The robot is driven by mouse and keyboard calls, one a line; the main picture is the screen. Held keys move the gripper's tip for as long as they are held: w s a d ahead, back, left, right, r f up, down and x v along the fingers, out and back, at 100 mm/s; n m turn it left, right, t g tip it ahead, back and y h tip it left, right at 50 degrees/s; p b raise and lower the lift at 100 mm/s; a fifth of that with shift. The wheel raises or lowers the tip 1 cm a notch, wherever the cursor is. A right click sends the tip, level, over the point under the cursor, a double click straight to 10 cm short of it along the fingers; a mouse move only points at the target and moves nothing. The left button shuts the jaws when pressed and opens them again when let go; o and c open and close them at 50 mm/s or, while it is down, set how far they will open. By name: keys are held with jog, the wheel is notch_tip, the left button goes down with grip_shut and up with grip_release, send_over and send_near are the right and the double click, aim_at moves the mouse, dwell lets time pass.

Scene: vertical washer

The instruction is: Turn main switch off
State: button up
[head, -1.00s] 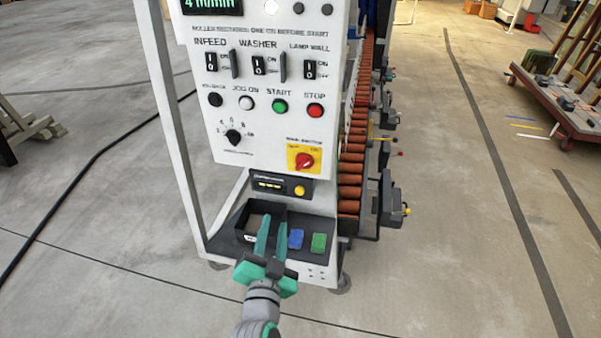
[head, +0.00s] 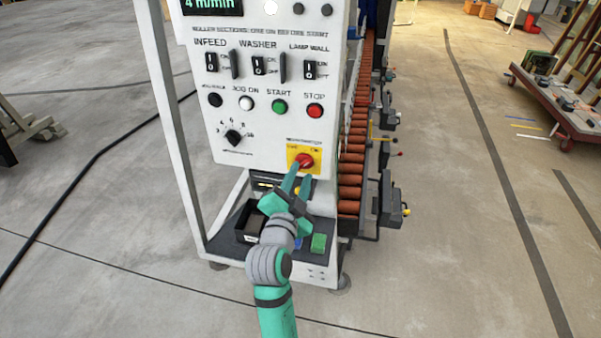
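The main switch (head: 304,160) is a red rotary knob on a yellow plate, low on the right of the white control panel (head: 225,140). The small labels at the plate's top are hard to read, and so is the knob's exact angle. My gripper (head: 303,171) is just below the knob in the picture, its two green fingers pointing up toward it. The fingers are apart with a gap between them, with nothing seen held. Their tips overlap the plate's lower edge; I cannot tell whether they touch the knob.
Above the switch are the black (head: 215,100), white, green (head: 279,107) and red (head: 315,111) buttons. A dial (head: 233,137) is to the left. Below is a shelf with a black tray (head: 243,237) and a green block (head: 319,243). The roller conveyor (head: 350,180) runs along the right.

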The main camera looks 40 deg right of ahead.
jog(key=shift+x, duration=0.95)
jog(key=shift+w+a, duration=0.1)
grip_shut()
jog(key=shift+n, duration=0.3)
jog(key=n, duration=0.3)
jog(key=shift+n, duration=0.4)
jog(key=n, duration=1)
jog(key=shift+n, duration=1.8)
